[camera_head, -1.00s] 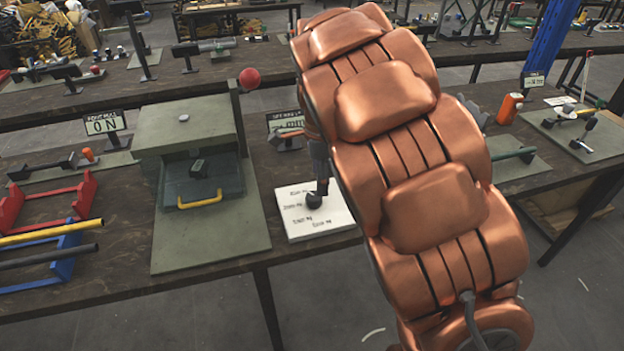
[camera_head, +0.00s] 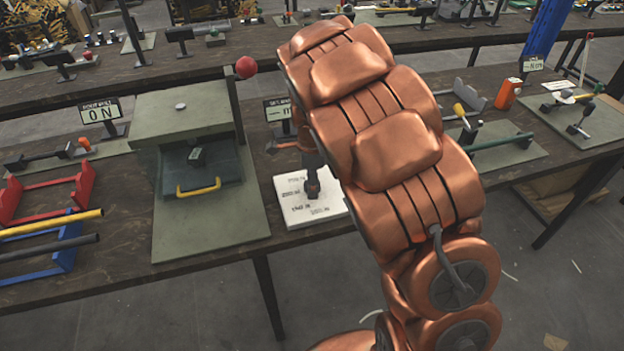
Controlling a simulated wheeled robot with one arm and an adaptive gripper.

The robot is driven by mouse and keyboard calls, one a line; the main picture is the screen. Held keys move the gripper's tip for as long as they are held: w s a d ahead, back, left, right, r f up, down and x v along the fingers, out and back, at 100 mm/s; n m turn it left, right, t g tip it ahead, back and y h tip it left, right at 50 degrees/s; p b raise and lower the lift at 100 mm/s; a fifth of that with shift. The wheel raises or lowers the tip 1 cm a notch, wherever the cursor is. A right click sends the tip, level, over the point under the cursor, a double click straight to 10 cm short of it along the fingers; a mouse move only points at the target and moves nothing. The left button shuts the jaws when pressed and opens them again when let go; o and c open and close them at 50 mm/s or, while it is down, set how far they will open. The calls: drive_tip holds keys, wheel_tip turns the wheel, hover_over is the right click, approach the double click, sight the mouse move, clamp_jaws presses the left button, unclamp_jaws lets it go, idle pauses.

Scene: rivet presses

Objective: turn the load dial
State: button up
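The load dial is a white plate (camera_head: 305,211) with small dark lettering around its middle, lying on the bench right of the press. A dark shape at the plate's middle shows where the knob is, but it merges with my gripper (camera_head: 312,186). My gripper comes down over the middle of the plate, at or just above the knob. Its fingers are small and dark here, so I cannot tell whether they are open, shut or touching the knob. My copper-coloured arm covers the space right of the plate. A display sign (camera_head: 281,110) behind the plate is partly hidden by my arm.
A green press (camera_head: 188,115) with a yellow handle and a red-balled lever (camera_head: 246,68) stands left of the dial. An orange bottle (camera_head: 508,94) stands right of my arm.

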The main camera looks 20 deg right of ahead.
drive_tip(key=shift+c, duration=0.2)
drive_tip(key=c, duration=1.1)
